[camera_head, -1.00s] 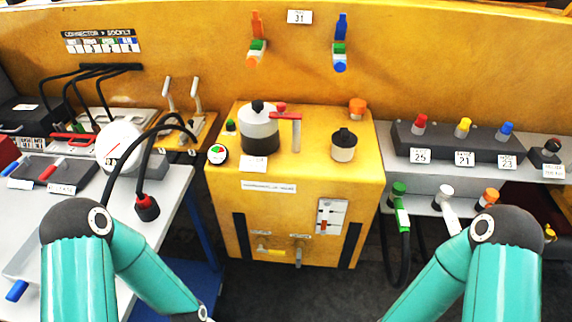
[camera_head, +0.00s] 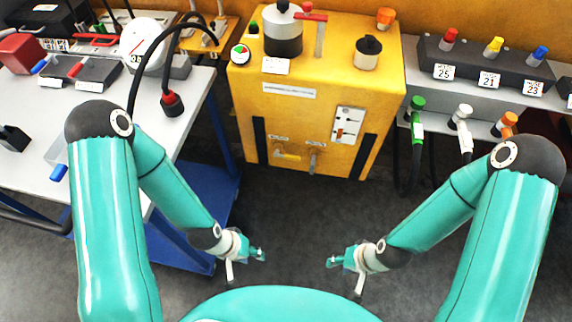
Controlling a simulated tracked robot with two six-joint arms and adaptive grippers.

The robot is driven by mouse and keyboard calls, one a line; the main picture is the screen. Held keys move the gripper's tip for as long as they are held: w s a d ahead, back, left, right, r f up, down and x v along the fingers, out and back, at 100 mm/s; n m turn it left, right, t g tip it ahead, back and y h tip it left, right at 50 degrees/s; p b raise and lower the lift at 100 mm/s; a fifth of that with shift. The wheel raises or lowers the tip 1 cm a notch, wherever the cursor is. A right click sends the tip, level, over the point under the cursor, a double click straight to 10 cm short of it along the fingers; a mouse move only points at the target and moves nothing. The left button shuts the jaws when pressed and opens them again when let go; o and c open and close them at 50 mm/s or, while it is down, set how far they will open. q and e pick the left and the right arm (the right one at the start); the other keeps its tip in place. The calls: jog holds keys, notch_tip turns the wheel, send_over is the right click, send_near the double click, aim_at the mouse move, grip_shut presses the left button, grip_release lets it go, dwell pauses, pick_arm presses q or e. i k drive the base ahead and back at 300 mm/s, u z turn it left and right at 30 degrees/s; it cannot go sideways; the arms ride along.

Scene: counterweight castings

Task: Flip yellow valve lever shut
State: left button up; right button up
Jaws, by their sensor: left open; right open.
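The yellow valve lever (camera_head: 287,155) is low on the front face of the yellow cabinet (camera_head: 290,105), on the left of a pair. It lies roughly sideways. A grey lever (camera_head: 312,162) hangs down to its right. My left gripper (camera_head: 254,258) is open and empty, over the floor in front of the cabinet and below the lever in the picture. My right gripper (camera_head: 340,261) is open and empty, to the right of it at similar height. Both are apart from the cabinet and from each other.
A grey table (camera_head: 110,133) with a blue frame stands at left, carrying a gauge and a black cable. At right, a shelf holds a black block (camera_head: 480,62) with coloured knobs; hoses hang below. The floor (camera_head: 285,215) before the cabinet is clear.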

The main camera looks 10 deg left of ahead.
aim_at(287, 156)
jog(key=k, duration=1.1)
jog(key=z, duration=0.15)
jog(key=i, duration=1.7)
jog(key=u, duration=0.5)
jog(key=k, duration=0.4)
jog(key=i, duration=0.4)
